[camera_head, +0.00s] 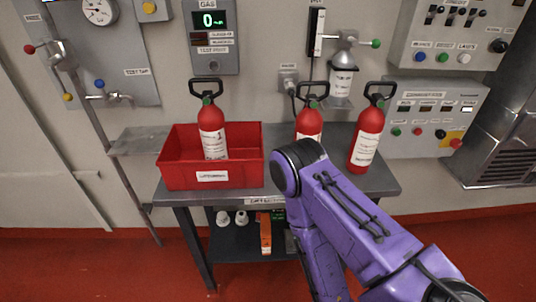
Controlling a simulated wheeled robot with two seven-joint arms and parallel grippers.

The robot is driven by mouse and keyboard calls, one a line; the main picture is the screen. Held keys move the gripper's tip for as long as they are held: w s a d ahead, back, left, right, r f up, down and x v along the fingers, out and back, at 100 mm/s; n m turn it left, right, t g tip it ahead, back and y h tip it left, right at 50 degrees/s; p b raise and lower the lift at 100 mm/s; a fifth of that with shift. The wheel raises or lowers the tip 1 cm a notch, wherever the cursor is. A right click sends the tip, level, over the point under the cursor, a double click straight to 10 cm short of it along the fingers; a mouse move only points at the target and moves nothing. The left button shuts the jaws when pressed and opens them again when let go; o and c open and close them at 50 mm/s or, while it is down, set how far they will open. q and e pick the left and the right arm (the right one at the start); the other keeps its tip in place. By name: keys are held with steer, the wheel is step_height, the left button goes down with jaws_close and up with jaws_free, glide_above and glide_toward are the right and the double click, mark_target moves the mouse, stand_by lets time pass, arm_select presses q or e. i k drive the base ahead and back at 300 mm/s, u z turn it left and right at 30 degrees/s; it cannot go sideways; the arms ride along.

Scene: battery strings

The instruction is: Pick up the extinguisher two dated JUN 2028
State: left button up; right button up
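Three red fire extinguishers with black handles and white labels show on or above a grey table (386,184). The left extinguisher (211,113) stands upright in a red bin (180,178). The middle extinguisher (309,119) stands behind my purple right arm, which hides its lower part. The right extinguisher (369,122) stands upright near the table's right end. The label dates are too small to read, so I cannot tell which one is dated JUN 2028. My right arm comes in from the lower right and bends downward; its gripper is out of the frame. My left gripper is not in view.
A wall behind carries a gas display (210,20), a small grey cylinder (341,82) and a control panel (435,118). A lower shelf (236,246) holds white items and an orange box (265,232). A thin side plate (137,140) adjoins the table's left end.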

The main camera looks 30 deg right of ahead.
mark_target(309, 123)
steer(key=u, duration=0.3)
steer(key=k, duration=1.2)
steer(key=z, duration=1.3)
steer(key=i, duration=0.5)
steer(key=u, duration=0.05)
